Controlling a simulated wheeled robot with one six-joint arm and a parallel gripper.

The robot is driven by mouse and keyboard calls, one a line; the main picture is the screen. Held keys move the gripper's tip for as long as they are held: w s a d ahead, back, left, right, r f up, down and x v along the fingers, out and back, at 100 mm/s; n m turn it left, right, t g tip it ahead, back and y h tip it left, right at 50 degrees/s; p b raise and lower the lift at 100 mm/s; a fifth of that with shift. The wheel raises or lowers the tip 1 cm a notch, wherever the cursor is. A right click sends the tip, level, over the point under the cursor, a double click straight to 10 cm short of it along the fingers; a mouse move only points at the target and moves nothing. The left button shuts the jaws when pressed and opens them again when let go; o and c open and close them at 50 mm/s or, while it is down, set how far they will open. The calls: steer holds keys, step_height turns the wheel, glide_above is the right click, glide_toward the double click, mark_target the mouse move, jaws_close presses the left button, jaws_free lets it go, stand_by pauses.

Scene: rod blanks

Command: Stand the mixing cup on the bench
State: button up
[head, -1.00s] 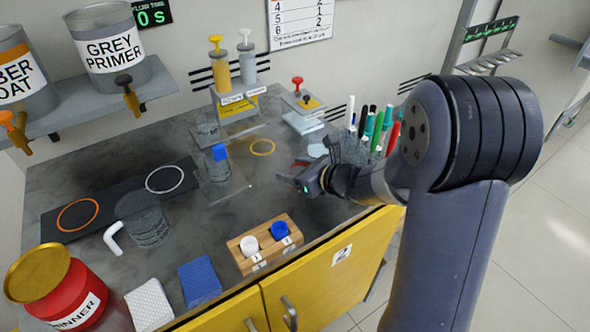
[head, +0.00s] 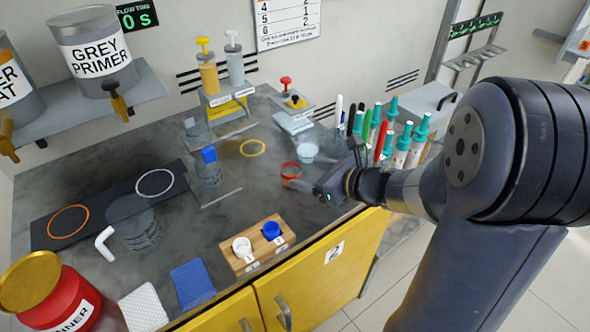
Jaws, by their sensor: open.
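A small clear cup with a red-orange band or contents (head: 291,171) stands on the grey bench, right of centre; it may be the mixing cup. My gripper (head: 304,186) is open just right of and in front of it, with the fingers pointing left towards its side. I cannot tell whether they touch it. Another clear cup with pale contents (head: 307,153) stands just behind. A larger clear vessel with a white handle (head: 138,226) is at the left on the bench.
A yellow ring (head: 253,148) marks bare bench behind the red-banded cup. A wooden block with white and blue scoops (head: 244,267) sits in front. A red tin (head: 62,300) stands front left.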

steer(key=shift+v, duration=1.65)
